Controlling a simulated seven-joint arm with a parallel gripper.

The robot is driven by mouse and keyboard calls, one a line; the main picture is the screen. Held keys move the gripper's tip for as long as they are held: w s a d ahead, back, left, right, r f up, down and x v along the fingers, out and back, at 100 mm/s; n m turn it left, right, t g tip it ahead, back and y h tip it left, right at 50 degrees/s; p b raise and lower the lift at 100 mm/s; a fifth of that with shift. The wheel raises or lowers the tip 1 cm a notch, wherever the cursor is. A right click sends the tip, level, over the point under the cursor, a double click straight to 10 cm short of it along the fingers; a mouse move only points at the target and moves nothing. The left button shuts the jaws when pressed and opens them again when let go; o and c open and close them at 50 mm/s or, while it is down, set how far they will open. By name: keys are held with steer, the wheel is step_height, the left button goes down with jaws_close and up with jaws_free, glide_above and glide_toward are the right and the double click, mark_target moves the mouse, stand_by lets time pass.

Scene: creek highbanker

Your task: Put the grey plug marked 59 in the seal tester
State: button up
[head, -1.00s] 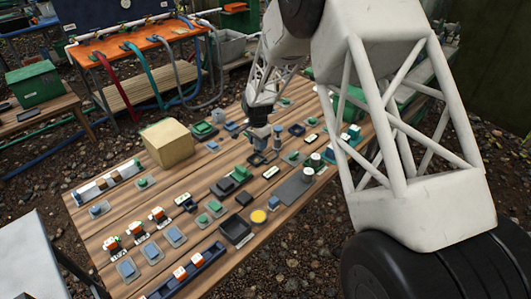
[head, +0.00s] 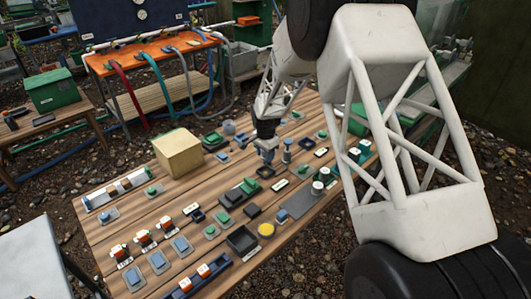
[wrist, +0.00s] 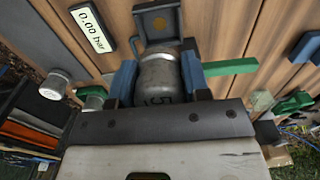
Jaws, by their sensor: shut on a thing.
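My gripper (wrist: 158,72) is shut on a grey rounded plug (wrist: 159,84), held between its two blue fingers in the wrist view. Dark digits on the plug are partly cut off by the gripper body; a 5 shows, the other is hard to read. Just beyond the plug is a dark square holder with a round recess, which looks like the seal tester (wrist: 158,12). A display reading 0.00 bar (wrist: 92,30) lies beside it. In the head view my gripper (head: 267,157) is low over the table, by the dark holder (head: 264,172). Whether plug and holder touch is unclear.
The wooden table (head: 140,224) is crowded with small blocks and fittings. A tan box (head: 178,154) stands to the left. A blue-grey cylinder (head: 287,149) stands close right of my gripper. White-topped pieces (head: 317,188) stand nearer the front right. A green bar (wrist: 230,67) lies beside the right finger.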

steer(key=shift+f, duration=1.75)
steer(key=shift+f, duration=1.55)
stand_by(0.8)
